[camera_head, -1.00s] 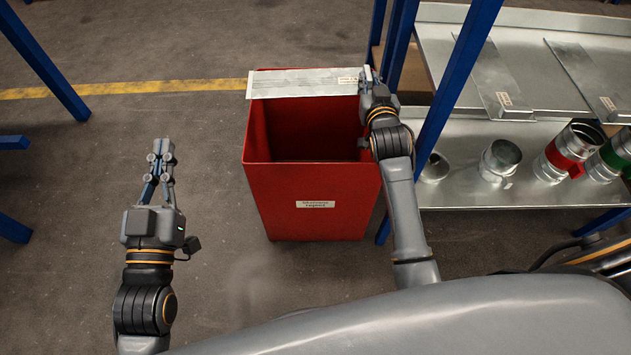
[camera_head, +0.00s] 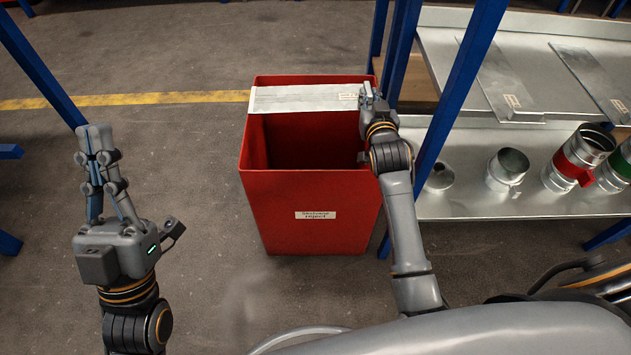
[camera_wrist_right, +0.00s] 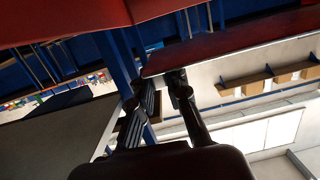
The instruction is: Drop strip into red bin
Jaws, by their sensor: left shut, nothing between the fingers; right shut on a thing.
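The red bin (camera_head: 310,215) stands on the floor in the middle of the head view, with a small white label on its front wall. My right gripper (camera_head: 367,93) is shut on the right end of a flat silvery metal strip (camera_head: 300,99). The strip lies level across the bin's opening, near its far side, with a small tag by the gripper. In the right wrist view the fingers (camera_wrist_right: 158,85) are at the strip's edge (camera_wrist_right: 230,52), which looks dark and reddish. My left gripper (camera_head: 92,140) is shut and empty, left of the bin above the floor.
A metal shelf rack with blue posts (camera_head: 458,95) stands close to the bin's right. Its upper shelf holds flat metal strips (camera_head: 497,85); its lower shelf holds round duct fittings (camera_head: 507,168). Another blue post (camera_head: 40,65) is at upper left. The floor between is clear.

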